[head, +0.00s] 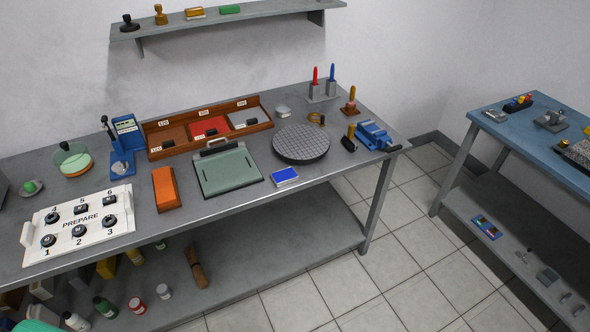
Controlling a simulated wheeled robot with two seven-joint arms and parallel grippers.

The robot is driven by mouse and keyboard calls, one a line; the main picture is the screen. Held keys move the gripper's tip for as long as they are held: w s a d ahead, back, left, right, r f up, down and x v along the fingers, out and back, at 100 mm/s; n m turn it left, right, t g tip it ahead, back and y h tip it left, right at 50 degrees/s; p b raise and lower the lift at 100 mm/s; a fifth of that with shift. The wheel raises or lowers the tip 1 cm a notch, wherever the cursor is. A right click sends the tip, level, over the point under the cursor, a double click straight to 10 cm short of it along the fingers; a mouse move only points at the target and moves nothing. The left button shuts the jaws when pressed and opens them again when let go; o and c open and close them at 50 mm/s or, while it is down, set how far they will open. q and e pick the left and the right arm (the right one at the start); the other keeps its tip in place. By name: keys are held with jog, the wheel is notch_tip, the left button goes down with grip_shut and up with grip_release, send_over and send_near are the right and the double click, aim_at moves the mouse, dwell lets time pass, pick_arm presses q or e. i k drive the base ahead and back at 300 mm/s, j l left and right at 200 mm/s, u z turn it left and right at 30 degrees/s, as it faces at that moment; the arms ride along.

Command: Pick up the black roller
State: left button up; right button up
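A black roller (348,145) with an upright orange-yellow handle appears to be the small tool near the right end of the grey workbench (255,200). It stands between the round grey textured plate (301,142) and the blue vise (374,135), apart from the plate. It is small in the head view, so its exact shape is hard to tell. Neither of my grippers shows in this view.
A brown stand with an orange handle (351,102) is behind the roller, and an orange ring (316,119) lies behind it to the left. A blue pad (285,176) lies near the front edge. A blue table (540,130) stands to the right across a tiled floor gap.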

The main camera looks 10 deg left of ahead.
aim_at(347, 140)
jog(key=i+l+u, duration=0.15)
jog(key=u, duration=0.3)
jog(key=i+l+u, duration=0.15)
jog(key=u, duration=0.3)
jog(key=l+u, duration=0.35)
jog(key=u, duration=0.15)
